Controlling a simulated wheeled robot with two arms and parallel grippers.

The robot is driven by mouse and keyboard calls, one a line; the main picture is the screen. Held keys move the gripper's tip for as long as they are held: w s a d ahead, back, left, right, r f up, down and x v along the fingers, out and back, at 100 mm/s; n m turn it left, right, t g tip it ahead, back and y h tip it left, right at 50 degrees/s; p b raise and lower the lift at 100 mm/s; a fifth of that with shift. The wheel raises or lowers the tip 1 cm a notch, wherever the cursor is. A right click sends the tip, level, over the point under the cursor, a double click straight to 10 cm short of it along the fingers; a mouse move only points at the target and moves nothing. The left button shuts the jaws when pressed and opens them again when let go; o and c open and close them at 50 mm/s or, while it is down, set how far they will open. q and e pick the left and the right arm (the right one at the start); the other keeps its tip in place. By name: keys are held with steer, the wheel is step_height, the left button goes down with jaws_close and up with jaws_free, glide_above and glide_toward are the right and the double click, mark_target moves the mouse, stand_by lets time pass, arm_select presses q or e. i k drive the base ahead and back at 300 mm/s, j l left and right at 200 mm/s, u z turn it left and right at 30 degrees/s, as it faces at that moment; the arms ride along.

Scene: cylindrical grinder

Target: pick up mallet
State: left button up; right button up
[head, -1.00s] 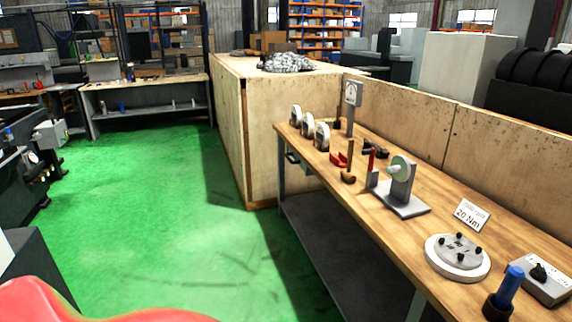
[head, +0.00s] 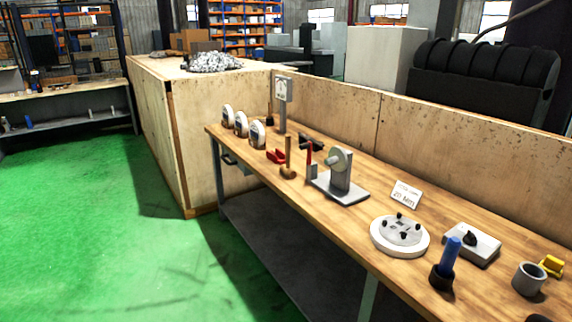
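A small tool with an upright wooden handle and a rounded brown head at its foot, which looks like the mallet (head: 288,172), stands near the front edge of the wooden workbench (head: 345,220). It stands between a red item (head: 276,156) and a grey stand with a pale wheel (head: 341,182). Neither of my grippers is in view.
White-faced wheels (head: 241,125) stand at the bench's far end near a gauge on a post (head: 283,100). Closer are a round plate (head: 400,236), a blue-handled item (head: 448,262) and a grey cup (head: 528,279). Green floor (head: 90,230) is clear to the left.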

mark_target(285, 169)
steer(key=z, duration=0.4)
steer(key=i+j+z, duration=0.15)
steer(key=z, duration=0.2)
steer(key=i+j+z, duration=0.15)
steer(key=j+z, duration=0.2)
steer(key=i+j+z, duration=0.1)
steer(key=j+z, duration=0.25)
steer(key=i+j, duration=0.1)
steer(key=j, duration=0.4)
steer(key=i+j+z, duration=0.15)
steer(key=j, duration=0.35)
steer(key=i+j, duration=0.1)
steer(key=j, duration=0.35)
steer(key=i+j+z, duration=0.15)
steer(key=j, duration=0.35)
steer(key=i+j, duration=0.2)
steer(key=j, duration=0.15)
steer(key=i+j, duration=0.15)
steer(key=j, duration=0.2)
